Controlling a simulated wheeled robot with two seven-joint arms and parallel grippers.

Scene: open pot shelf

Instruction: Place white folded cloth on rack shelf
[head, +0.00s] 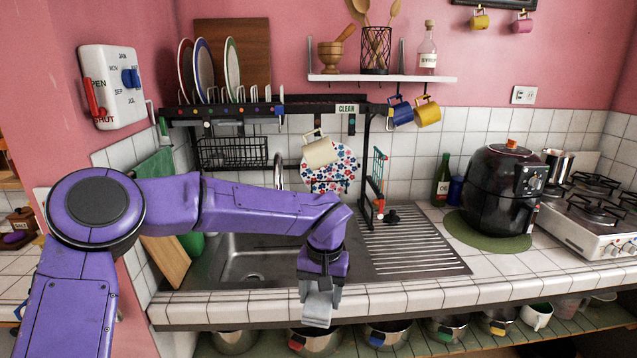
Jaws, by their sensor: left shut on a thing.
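My left gripper (322,283) points down over the front edge of the counter, before the sink. It is shut on a pale, flat thing that looks like the white folded cloth (317,308); the gripper hides part of it. The black dish rack (290,106) stands above the sink, beyond and above my gripper, holding plates on its left and a "CLEAN" sign on its right. My right gripper is not in view.
A white wall shelf (440,79) holds a mortar, utensils and a bottle. A black air fryer (492,185) and a stove stand at the right. Several pots sit on the open shelf (400,351) below the counter. The ribbed drainboard (415,248) is mostly clear.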

